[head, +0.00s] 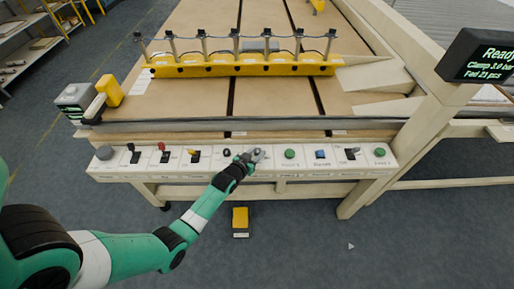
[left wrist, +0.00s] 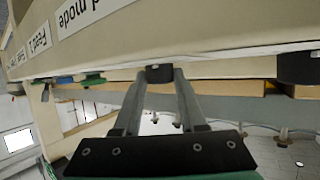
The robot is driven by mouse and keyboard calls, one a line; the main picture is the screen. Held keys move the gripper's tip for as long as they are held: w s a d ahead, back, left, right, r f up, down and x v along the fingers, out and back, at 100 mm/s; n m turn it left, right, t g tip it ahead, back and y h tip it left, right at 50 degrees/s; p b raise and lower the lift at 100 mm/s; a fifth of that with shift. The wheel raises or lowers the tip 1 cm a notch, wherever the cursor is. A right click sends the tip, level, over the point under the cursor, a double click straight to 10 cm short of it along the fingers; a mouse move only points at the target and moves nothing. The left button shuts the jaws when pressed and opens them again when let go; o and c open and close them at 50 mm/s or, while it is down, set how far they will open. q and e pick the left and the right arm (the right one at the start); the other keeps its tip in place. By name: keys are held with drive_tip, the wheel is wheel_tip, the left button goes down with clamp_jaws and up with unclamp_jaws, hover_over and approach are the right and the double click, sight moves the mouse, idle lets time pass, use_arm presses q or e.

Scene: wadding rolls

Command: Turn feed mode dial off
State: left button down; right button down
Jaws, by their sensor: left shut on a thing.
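The feed mode dial (left wrist: 160,73) is a small black knob on the pale control panel (head: 130,173). A label ending in "d mode" (left wrist: 85,12) shows upside down near it in the left wrist view. My left gripper (head: 257,156) is at the panel's middle, its two grey fingers on either side of the dial, shut on it. In the head view the gripper covers the dial, and I cannot read its pointer setting. My right gripper is not in view.
Another black knob (left wrist: 297,67) sits beside the held one. Green (head: 290,153) and blue (head: 320,154) buttons lie to the right, levers (head: 194,155) to the left. A yellow clamp bar (head: 240,66) crosses the table behind. A yellow pedal (head: 240,218) is on the floor.

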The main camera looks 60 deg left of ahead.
use_arm(q)
drive_tip(key=shift+f, duration=0.1)
drive_tip(key=shift+c, duration=2.4)
unclamp_jaws()
drive_tip(key=p+v, duration=0.4)
drive_tip(key=v, duration=0.7)
drive_tip(key=shift+s+d, duration=0.25)
drive_tip(key=shift+d, duration=0.05)
